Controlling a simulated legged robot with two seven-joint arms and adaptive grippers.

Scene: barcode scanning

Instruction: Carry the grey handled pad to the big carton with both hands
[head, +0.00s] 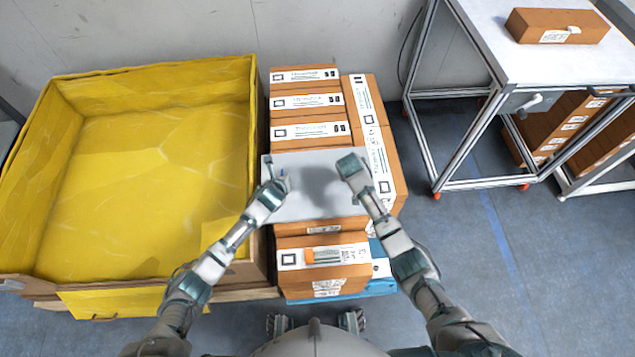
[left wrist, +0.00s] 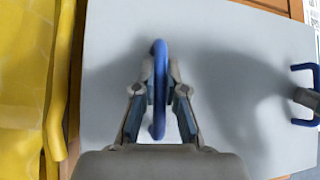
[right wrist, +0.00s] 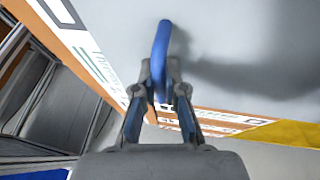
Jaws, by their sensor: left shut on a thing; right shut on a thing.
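The grey pad (head: 316,180) is over the stacked brown cartons in the head view, roughly level; I cannot tell whether it touches them. It has a blue handle at each end. My left gripper (head: 278,182) is shut on the left handle (left wrist: 159,85), which stands between its fingers in the left wrist view. My right gripper (head: 355,170) is shut on the right handle (right wrist: 160,55). The big carton (head: 257,150), open and lined with yellow sheet (head: 150,170), stands just left of the pad.
Several labelled brown cartons (head: 305,103) are stacked behind and under the pad, on a blue pallet (head: 380,283). A metal-framed white table (head: 490,50) with a brown box (head: 557,26) stands at the right. Floor (head: 480,230) is clear at the right.

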